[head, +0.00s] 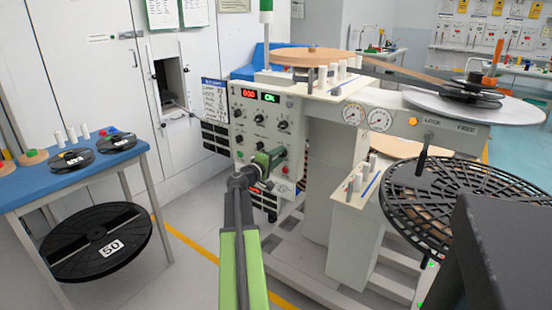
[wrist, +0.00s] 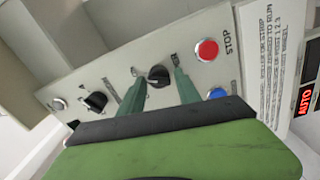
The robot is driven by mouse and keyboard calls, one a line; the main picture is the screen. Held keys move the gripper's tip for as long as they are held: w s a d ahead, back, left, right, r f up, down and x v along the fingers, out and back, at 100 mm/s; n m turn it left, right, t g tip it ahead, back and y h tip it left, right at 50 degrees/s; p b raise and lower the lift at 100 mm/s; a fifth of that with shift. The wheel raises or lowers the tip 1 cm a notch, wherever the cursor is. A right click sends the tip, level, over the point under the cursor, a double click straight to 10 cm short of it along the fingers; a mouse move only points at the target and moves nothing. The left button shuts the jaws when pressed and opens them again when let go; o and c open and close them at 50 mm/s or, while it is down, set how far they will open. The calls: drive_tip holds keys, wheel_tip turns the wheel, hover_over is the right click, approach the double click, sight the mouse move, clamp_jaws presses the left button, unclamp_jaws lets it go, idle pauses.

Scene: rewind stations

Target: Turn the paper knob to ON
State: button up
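The control panel (head: 262,120) of the machine faces me and carries rows of black knobs. In the wrist view a black knob (wrist: 158,75) with a pale pointer mark sits beyond and between my two green fingertips. My gripper (wrist: 159,76) is open, with a visible gap on each side of this knob; I cannot see any contact. In the head view my gripper (head: 268,161) is at the lower part of the panel and hides some controls. The small labels are too blurred to tell which knob is the paper one.
A red STOP button (wrist: 207,50) and a blue button (wrist: 217,94) lie right of the knob. Another black knob (wrist: 95,101) lies left. A blue-topped table (head: 70,175) with reels stands at the left. A black slotted reel (head: 450,200) is at the right.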

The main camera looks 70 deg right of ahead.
drive_tip(key=shift+o, duration=0.9)
drive_tip(key=v, duration=1.7)
drive_tip(key=shift+a, duration=0.2)
drive_tip(key=shift+w, duration=0.1)
